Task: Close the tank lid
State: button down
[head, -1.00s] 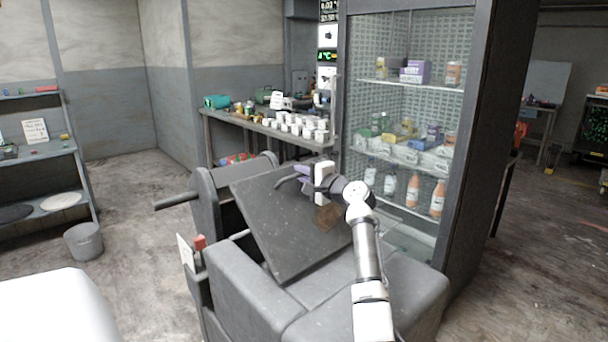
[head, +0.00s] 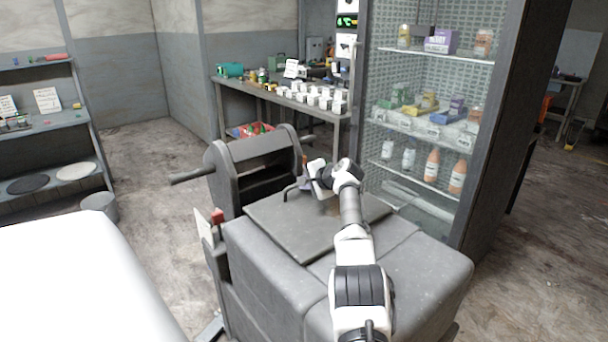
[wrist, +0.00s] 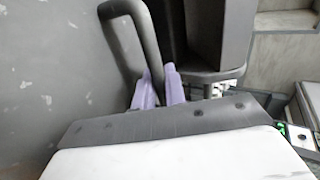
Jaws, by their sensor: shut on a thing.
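The tank lid (head: 290,232) is a flat dark grey square panel. It lies low, level or nearly so, over the top of the grey tank (head: 275,285); I cannot tell whether it touches all round. Its bent bar handle (head: 289,190) stands at the far edge, and it also shows in the wrist view (wrist: 148,38). My gripper (head: 307,185) is at that edge. In the wrist view its purple fingers (wrist: 160,88) are shut on the lid handle. My arm hides part of the lid's right side.
A grey frame with a side bar (head: 228,160) stands behind the tank. A glass-fronted cabinet (head: 425,125) stands close on the right. A table with white cups (head: 310,95) is behind. A white surface (head: 75,280) fills the front left.

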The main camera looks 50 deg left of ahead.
jog(key=shift+f, duration=0.55)
jog(key=shift+d+f+h, duration=0.1)
jog(key=shift+f+h, duration=0.05)
jog(key=shift+h, duration=0.15)
jog(key=c, duration=1.5)
grip_release()
jog(key=shift+c, duration=0.2)
jog(key=shift+d+r, duration=0.15)
jog(key=shift+r, duration=0.15)
jog(key=shift+d+r+p, duration=0.1)
jog(key=shift+r+p, duration=0.05)
jog(key=shift+p, duration=0.2)
jog(key=shift+d+r+p, duration=0.4)
jog(key=shift+d+p, duration=0.1)
jog(key=p+v, duration=0.3)
jog(key=v, duration=0.9)
jog(key=shift+s, duration=0.1)
